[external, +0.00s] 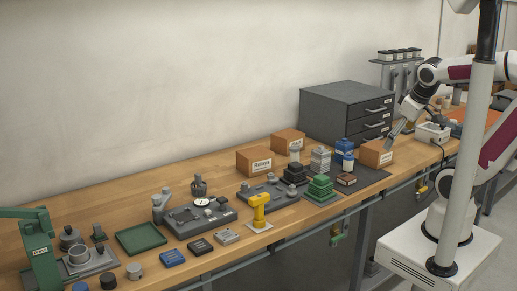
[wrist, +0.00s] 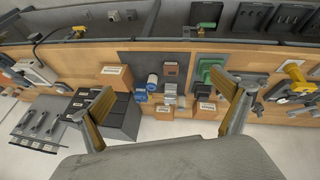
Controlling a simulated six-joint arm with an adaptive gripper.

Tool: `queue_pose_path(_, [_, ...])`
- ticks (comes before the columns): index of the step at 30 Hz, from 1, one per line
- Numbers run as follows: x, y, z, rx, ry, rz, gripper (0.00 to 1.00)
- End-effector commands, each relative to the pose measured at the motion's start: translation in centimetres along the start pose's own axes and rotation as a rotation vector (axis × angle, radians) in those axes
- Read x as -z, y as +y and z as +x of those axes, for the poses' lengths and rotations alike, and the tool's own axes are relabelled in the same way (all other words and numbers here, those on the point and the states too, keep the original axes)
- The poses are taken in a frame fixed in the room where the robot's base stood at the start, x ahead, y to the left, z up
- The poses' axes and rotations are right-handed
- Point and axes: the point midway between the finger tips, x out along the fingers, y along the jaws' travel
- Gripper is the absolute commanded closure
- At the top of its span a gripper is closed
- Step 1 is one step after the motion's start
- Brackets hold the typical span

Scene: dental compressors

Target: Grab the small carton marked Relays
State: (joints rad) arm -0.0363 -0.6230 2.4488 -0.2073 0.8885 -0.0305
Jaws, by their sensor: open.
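Three small brown cartons with white labels stand on the wooden bench. The left carton (external: 254,161) has a label that seems to read Relays, though the print is small; it also shows in the wrist view (wrist: 206,110). A second carton (external: 288,141) stands behind it, nearer the drawers, and shows in the wrist view (wrist: 163,112). The third carton (external: 376,153) is at the right, close to my gripper (external: 391,143); the wrist view shows it too (wrist: 116,76). Their labels are too small to read surely. My gripper (wrist: 166,88) is open and empty, with its fingers spread.
A dark drawer cabinet (external: 340,112) stands behind the cartons. Blue cans (external: 344,148), a silver stack (external: 320,158) and green blocks (external: 320,188) stand between the left and right cartons. A yellow tool (external: 259,208) stands near the front edge. The wall is behind the bench.

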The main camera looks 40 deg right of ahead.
Motion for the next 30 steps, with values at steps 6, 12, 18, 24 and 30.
queue_pose_path(6, [2.4, 2.9, 1.6, -0.121, -0.056, -0.203, 0.00])
queue_pose_path(12, [5.2, 5.3, 3.0, -0.226, -0.099, -0.397, 0.00])
queue_pose_path(18, [8.5, 7.0, 4.5, -0.324, -0.136, -0.598, 0.00])
queue_pose_path(24, [12.4, 8.0, 6.2, -0.416, -0.165, -0.805, 0.00])
queue_pose_path(30, [16.5, 8.1, 8.0, -0.504, -0.186, -1.019, 0.00])
